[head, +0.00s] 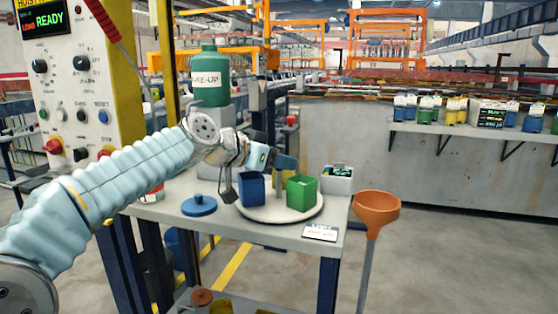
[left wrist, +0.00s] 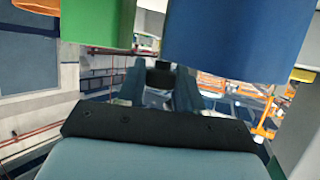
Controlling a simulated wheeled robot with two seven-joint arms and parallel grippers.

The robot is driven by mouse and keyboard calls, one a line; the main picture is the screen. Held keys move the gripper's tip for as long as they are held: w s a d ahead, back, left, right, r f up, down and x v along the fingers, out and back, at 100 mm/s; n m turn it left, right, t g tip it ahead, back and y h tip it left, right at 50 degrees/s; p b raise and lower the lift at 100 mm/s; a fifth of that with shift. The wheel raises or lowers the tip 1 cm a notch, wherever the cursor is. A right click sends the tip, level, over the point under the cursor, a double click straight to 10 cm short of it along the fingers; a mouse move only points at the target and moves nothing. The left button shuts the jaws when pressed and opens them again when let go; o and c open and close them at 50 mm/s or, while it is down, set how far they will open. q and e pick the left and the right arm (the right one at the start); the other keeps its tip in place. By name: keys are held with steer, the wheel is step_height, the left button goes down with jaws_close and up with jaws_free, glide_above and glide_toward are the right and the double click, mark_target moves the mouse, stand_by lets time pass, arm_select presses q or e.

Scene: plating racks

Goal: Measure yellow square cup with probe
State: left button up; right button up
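My left gripper (head: 286,162) reaches in over the round white turntable (head: 278,217), above and behind the gap between a blue square cup (head: 251,190) and a green square cup (head: 301,191). The green cup (left wrist: 97,22) is at upper left there and the blue cup (left wrist: 240,38) at upper right. A small yellowish patch (head: 281,185) shows between the two cups; I cannot tell whether it is the yellow cup. I cannot make out a probe. My right gripper is out of view.
A blue lid (head: 199,206) and a label card (head: 320,233) lie on the table. A grey box (head: 340,184) stands at its right back. An orange funnel (head: 376,208) stands off the right edge. A wall shelf (head: 470,134) holds coloured containers and a display.

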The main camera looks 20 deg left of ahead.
arm_select(q)
jaws_close()
steer(key=shift+w+f+m+h+b, duration=0.15)
steer(key=shift+m+h+b, duration=0.15)
steer(key=shift+b, duration=0.15)
steer(key=shift+m+g+h, duration=0.4)
steer(key=shift+g, duration=0.1)
steer(key=shift+r, duration=0.2)
steer(key=o, duration=0.5)
jaws_free()
steer(key=b+v, duration=0.1)
steer(key=v, duration=1.3)
steer(key=shift+f, duration=0.15)
